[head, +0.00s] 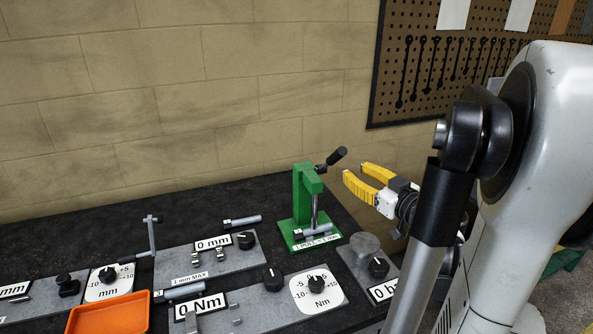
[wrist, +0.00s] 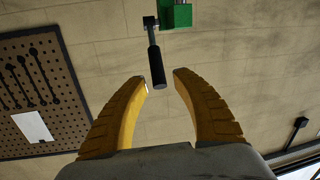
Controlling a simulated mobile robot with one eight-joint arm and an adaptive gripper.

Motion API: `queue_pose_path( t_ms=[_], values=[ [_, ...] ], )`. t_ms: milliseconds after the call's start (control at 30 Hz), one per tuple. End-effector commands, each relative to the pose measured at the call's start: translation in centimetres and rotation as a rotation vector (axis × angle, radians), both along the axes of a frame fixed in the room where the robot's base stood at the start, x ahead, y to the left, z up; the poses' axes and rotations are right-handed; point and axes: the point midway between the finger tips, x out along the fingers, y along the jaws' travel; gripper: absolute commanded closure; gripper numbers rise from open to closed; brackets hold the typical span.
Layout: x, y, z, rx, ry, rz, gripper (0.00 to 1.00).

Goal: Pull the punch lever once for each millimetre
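The green punch (head: 302,195) stands on the bench on a green base with a label that seems to read "1 PULL = 1 mm". Its lever (head: 337,156) has a black grip and points up and right from the punch head. My gripper (head: 354,172) is open and empty, just right of and below the grip. In the wrist view the black grip (wrist: 157,66) hangs from the green punch head (wrist: 177,14), and its end shows between my open fingertips (wrist: 159,77). I cannot tell how deep it is between them. A metal part (head: 313,231) lies on the punch base.
A "0 mm" display (head: 213,243) with a knob sits on a grey plate left of the punch. A pegboard (head: 400,60) hangs on the wall.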

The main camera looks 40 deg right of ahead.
Motion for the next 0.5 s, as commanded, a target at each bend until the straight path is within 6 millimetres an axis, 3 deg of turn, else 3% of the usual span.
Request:
queue_pose_path(
  t_ms=[33, 267, 500],
  values=[
    [0.2, -0.2, -0.7, -0.016, -0.023, 0.004, 0.66],
    [1.7, -0.4, -0.1, -0.044, -0.054, 0.012, 0.66],
    [6.4, -0.8, -0.2, -0.043, -0.053, 0.013, 0.66]
  ],
)
